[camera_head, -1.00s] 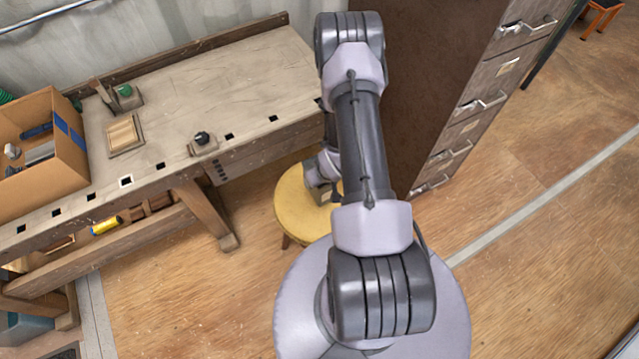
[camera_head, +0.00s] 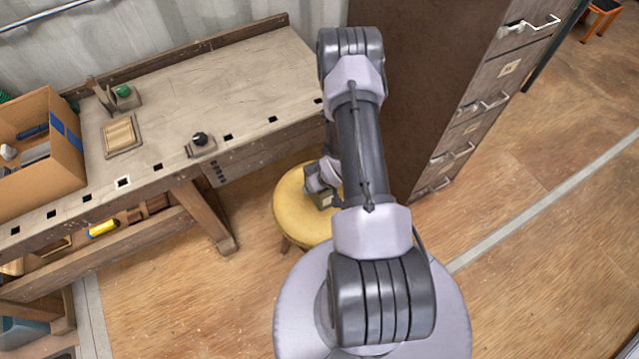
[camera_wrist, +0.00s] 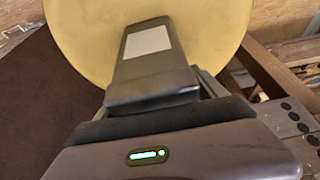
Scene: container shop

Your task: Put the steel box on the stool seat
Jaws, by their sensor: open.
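The round yellow stool seat (camera_head: 290,212) stands beside the bench, partly hidden by my arm. It also fills the top of the wrist view (camera_wrist: 220,35). My gripper (camera_head: 324,201) is open over the seat; the gap between its fingers is not clear. In the wrist view, a dark tapered part with a pale rectangular patch reaches over the seat. I cannot tell whether that patch belongs to the gripper or to the steel box. I cannot make out the steel box for certain in either view.
A wooden workbench (camera_head: 250,75) stands at the left with a cardboard box (camera_head: 50,185) of tools on it. A tall drawer cabinet (camera_head: 410,75) stands close on the stool's right. An orange stool (camera_head: 603,12) is far right. The floor at the right is clear.

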